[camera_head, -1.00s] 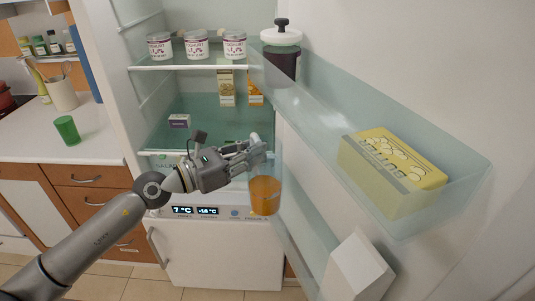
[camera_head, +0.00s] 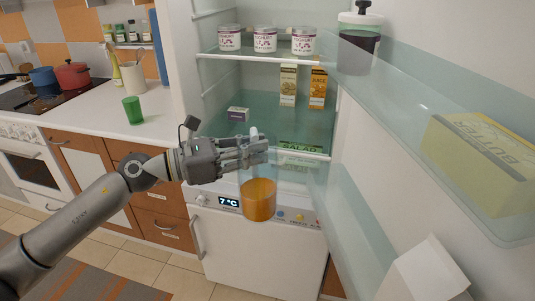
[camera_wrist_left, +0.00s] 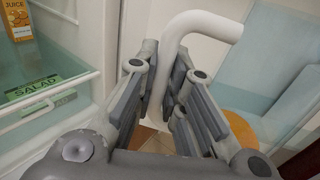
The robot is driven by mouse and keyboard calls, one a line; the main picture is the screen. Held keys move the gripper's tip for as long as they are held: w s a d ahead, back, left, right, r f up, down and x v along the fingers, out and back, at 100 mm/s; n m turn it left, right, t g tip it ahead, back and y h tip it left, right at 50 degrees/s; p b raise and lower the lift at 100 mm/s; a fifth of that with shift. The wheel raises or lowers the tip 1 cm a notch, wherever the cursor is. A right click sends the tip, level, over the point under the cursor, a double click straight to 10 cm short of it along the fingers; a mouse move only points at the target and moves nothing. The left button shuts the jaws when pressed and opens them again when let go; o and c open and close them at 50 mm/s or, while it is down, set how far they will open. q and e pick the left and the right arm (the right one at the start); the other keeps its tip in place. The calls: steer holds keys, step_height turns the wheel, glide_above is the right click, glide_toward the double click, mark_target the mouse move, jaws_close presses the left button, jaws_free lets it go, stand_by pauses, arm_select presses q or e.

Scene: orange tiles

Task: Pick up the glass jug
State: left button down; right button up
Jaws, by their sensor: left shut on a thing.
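The glass jug (camera_head: 258,199) is clear and holds orange liquid in its lower part. It hangs in front of the open fridge in the head view. My left gripper (camera_head: 258,150) is shut on its handle. In the left wrist view the whitish handle (camera_wrist_left: 196,26) passes between the fingers (camera_wrist_left: 172,100), and some of the orange liquid (camera_wrist_left: 243,130) shows at the right. The jug looks roughly upright. My right gripper is not in view.
The fridge shelf (camera_head: 262,57) carries several yoghurt cups, with cartons (camera_head: 288,86) below. The open fridge door at the right holds a butter box (camera_head: 485,160) and a lidded dark jar (camera_head: 357,50). A counter (camera_head: 95,115) with a green cup (camera_head: 132,110) stands at the left.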

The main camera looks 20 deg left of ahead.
arm_select(q)
steer(key=shift+b+v, duration=0.35)
steer(key=shift+v, duration=0.5)
steer(key=shift+a+r, duration=0.1)
steer(key=shift+a, duration=0.05)
stand_by(0.5)
